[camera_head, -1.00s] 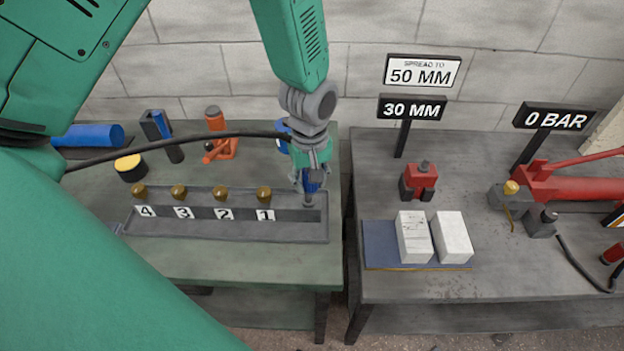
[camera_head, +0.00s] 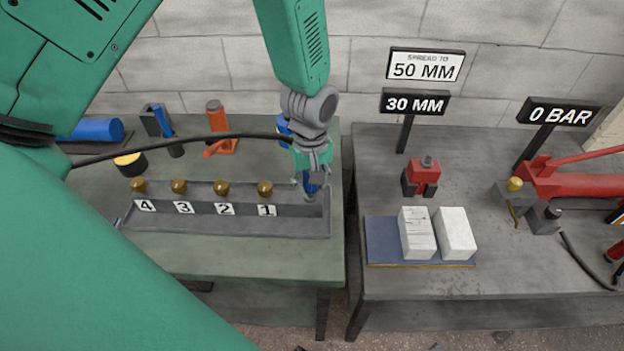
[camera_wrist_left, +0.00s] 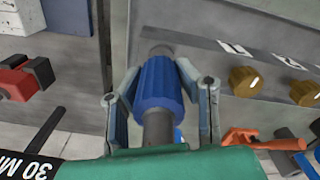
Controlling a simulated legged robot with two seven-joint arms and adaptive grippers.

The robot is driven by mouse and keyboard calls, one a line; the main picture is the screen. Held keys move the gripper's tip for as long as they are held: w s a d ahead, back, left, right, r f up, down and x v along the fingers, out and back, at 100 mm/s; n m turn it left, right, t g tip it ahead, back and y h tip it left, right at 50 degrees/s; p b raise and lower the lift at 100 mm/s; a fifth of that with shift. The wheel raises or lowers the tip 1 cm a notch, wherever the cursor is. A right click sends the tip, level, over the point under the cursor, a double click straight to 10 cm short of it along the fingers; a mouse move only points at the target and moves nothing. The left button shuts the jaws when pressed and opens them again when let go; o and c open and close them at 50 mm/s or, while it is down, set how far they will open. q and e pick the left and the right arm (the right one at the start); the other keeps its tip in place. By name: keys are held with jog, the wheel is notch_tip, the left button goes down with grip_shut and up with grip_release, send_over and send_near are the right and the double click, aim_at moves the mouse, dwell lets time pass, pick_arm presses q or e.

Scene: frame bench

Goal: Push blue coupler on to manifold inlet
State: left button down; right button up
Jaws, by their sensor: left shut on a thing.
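The blue coupler (camera_wrist_left: 159,82) is a ribbed blue sleeve on a grey stem, seen in the left wrist view between the fingers. My left gripper (camera_head: 314,190) is shut on it, and the gripper also shows in the left wrist view (camera_wrist_left: 160,95). In the head view the coupler (camera_head: 313,184) is partly hidden by the gripper. The manifold (camera_head: 230,227) is a long grey block with several brass knobs and number plates 1 to 4. The coupler is at its right end. Whether it touches the inlet I cannot tell. My right gripper is not in view.
A black hose (camera_head: 200,137) crosses the left bench. The right bench holds a red spreader (camera_head: 424,176), white blocks (camera_head: 416,232) and signs.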

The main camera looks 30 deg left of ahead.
pick_arm(q)
jog(key=shift+f, duration=0.45)
jog(key=shift+f+b, duration=0.35)
jog(key=c, duration=1.1)
grip_release()
jog(key=shift+d, duration=0.1)
jog(key=shift+r, duration=0.2)
notch_tip(320, 180, up, 12)
jog(key=shift+f, duration=0.25)
